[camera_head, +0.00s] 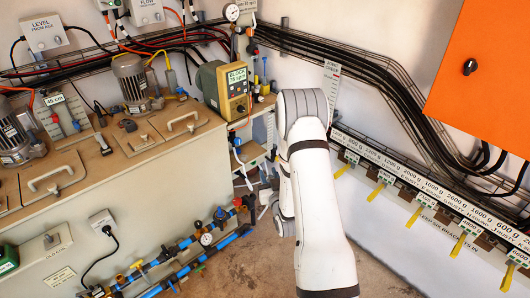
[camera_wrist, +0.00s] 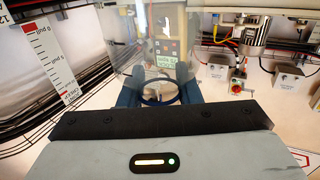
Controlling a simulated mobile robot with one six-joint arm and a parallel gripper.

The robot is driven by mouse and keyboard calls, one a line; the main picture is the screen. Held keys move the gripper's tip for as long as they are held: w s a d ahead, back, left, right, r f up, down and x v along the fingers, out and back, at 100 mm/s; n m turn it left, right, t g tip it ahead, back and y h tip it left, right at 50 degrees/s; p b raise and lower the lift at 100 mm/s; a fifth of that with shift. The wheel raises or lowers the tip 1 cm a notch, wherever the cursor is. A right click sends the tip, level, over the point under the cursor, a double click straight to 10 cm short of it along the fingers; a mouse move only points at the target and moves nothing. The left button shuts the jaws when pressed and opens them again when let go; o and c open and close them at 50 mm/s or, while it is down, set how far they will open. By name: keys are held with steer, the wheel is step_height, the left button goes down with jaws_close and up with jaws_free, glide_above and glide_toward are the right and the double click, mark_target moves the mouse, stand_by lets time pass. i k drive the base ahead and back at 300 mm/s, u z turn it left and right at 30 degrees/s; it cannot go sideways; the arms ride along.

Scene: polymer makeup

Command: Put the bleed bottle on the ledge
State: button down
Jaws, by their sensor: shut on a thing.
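In the wrist view, my gripper (camera_wrist: 160,94) is shut on a clear, see-through bottle (camera_wrist: 145,62), which I take to be the bleed bottle. Its wall stands up between and above the dark blue fingers, and its round opening or base shows between them. The control box behind shows through it. In the head view my white arm hides the bottle and most of the gripper. A narrow ledge (camera_head: 262,108) with small bottles on it lies right of the control box; I cannot tell for sure that it is the task's ledge.
The beige and yellow control box (camera_head: 234,90) stands at the tank's (camera_head: 130,205) far right corner. Pipes and valves (camera_head: 205,240) run along the tank's foot. An orange cabinet (camera_head: 485,80) and a rail of weight labels (camera_head: 425,185) are on the right wall. Some floor (camera_head: 250,270) is clear.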

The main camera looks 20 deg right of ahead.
mark_target(253, 151)
steer(key=z, duration=0.85)
steer(key=i, duration=1)
steer(key=z, duration=0.05)
